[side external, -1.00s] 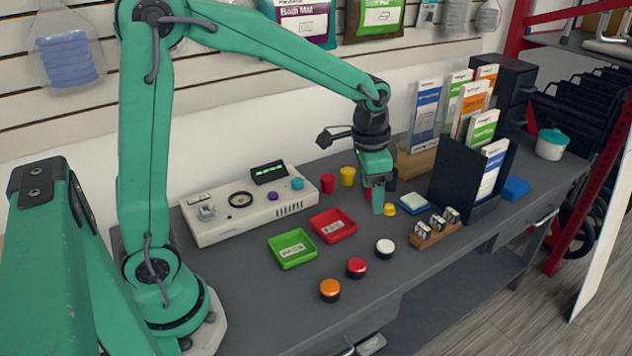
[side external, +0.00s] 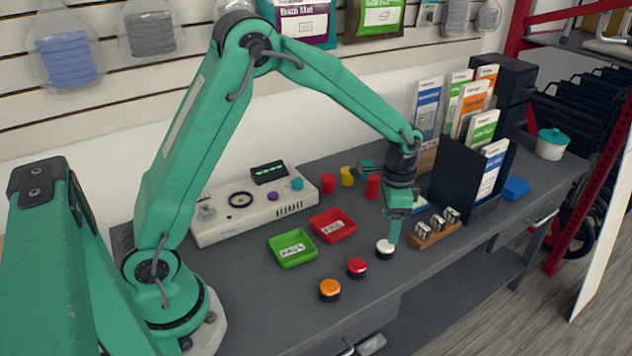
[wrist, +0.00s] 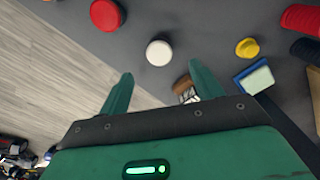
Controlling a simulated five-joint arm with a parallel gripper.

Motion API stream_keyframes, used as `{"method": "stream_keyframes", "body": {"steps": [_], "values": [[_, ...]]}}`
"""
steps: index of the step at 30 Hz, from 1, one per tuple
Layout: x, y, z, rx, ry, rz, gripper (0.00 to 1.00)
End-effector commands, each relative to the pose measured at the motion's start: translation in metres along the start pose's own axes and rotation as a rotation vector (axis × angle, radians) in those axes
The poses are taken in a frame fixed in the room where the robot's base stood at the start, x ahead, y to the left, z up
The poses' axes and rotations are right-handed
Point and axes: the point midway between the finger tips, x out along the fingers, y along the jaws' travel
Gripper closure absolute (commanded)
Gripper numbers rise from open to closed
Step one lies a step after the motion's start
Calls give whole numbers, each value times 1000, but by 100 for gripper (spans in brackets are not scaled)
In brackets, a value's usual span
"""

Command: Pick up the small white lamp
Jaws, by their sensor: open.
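The small white lamp (side external: 385,248) is a round white cap on a dark base, standing on the grey bench. In the side external view my gripper (side external: 393,238) points down just above and behind it, and a fingertip overlaps the lamp in the picture. In the wrist view the white lamp (wrist: 159,52) lies beyond the fingertips, between their lines, with nothing between the jaws. My gripper (wrist: 162,82) is open and empty. I cannot tell its exact height above the lamp.
A red lamp (side external: 357,267) and an orange lamp (side external: 330,290) stand left of the white one. A wooden block with metal pieces (side external: 436,226) is close on the right. Red (side external: 333,225) and green (side external: 292,248) trays lie to the left.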

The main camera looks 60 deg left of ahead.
Motion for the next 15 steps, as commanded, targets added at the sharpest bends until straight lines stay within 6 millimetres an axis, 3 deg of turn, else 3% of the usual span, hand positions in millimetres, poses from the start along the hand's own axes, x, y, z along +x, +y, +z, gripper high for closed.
{"method": "stream_keyframes", "body": {"steps": [15], "values": [[22, 1, 2, -1, -3, 2, 35]]}}
